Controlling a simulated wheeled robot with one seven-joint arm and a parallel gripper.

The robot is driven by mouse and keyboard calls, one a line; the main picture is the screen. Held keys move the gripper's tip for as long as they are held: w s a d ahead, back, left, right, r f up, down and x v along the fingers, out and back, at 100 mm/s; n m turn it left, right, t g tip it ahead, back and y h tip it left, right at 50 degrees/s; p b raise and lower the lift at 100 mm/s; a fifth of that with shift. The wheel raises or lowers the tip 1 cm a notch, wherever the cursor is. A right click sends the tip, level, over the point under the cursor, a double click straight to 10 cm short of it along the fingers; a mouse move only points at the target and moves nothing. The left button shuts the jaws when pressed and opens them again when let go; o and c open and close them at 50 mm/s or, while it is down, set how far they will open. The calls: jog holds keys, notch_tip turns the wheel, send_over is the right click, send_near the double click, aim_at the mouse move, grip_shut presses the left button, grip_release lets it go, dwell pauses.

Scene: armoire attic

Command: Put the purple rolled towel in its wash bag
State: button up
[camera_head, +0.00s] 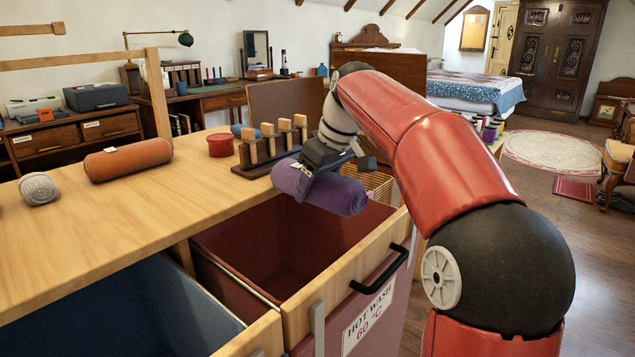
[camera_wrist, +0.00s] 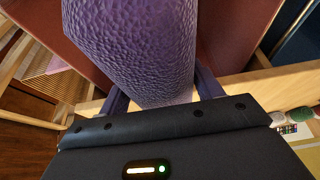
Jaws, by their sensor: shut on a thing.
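The purple rolled towel (camera_head: 335,190) is held in my gripper (camera_head: 308,182), above the back part of an open red-lined drawer bag. It also shows large in the wrist view (camera_wrist: 133,45), between my gripper's fingers (camera_wrist: 160,98). The red-lined bag (camera_head: 300,240) sits in a pulled-out wooden frame and looks empty in the part I see. Its front carries a black handle and a label (camera_head: 368,318) reading "HOT WASH 60 °C". The towel is above the bag's rim, not inside it.
A blue-lined open bag (camera_head: 150,310) stands left of the red one. On the wooden top (camera_head: 90,215) lie an orange rolled towel (camera_head: 128,159), a grey roll (camera_head: 39,188), a red round tin (camera_head: 221,145) and a rack with wooden pegs (camera_head: 270,150).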

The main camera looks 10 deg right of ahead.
jog(key=o, duration=1.1)
jog(key=shift+o, duration=0.2)
jog(key=shift+r, duration=0.1)
jog(key=p+v, duration=0.1)
jog(key=v, duration=0.6)
jog(key=shift+s+r+p, duration=0.1)
jog(key=shift+r+p, duration=0.2)
jog(key=shift+r, duration=0.05)
